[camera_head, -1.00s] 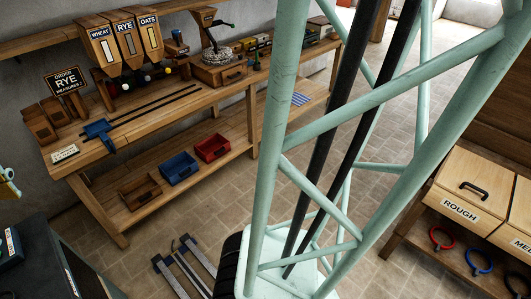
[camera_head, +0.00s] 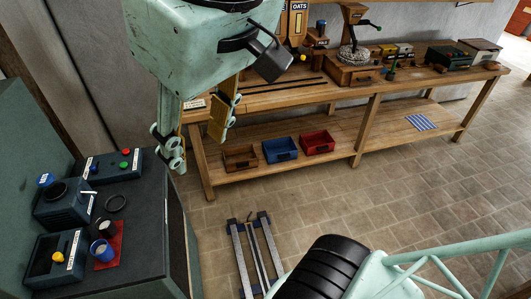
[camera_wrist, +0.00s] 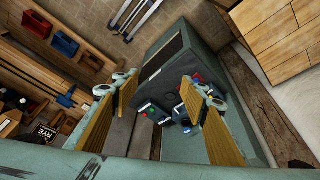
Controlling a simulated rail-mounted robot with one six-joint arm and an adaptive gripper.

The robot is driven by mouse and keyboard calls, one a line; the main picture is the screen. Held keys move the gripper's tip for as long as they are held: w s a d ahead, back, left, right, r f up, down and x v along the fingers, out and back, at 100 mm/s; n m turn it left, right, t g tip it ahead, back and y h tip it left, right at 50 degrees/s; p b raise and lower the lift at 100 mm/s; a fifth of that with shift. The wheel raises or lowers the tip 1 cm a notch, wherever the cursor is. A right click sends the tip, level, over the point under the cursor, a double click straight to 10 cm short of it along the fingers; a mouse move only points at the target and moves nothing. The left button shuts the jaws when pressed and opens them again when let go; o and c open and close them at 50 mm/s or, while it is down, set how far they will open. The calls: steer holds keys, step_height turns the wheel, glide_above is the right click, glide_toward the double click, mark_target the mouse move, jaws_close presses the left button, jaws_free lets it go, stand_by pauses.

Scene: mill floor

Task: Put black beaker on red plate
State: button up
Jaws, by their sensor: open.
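My gripper (camera_head: 197,150) hangs open and empty in the upper left of the head view, above and to the right of the dark cabinet top. Its two ochre fingers stand wide apart in the wrist view (camera_wrist: 158,90). A flat red plate (camera_head: 117,240) lies on the cabinet top. A blue cup (camera_head: 101,251) stands on or over it, and a small dark cup (camera_head: 107,228) stands at its far edge. A black round thing (camera_head: 57,190) sits at the blue box. I cannot tell which dark item is the black beaker.
A wooden bench (camera_head: 345,100) with coloured bins stands behind. A rail frame (camera_head: 255,250) lies on the floor.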

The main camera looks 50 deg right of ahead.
steer(key=s+f, duration=0.2)
steer(key=s, duration=0.1)
steer(key=shift+m, duration=0.3)
steer(key=shift+w, duration=0.1)
step_height(320, 180, down, 21)
steer(key=b, duration=2.1)
steer(key=shift+f, duration=0.1)
step_height(320, 180, down, 2)
steer(key=shift+b, duration=1.25)
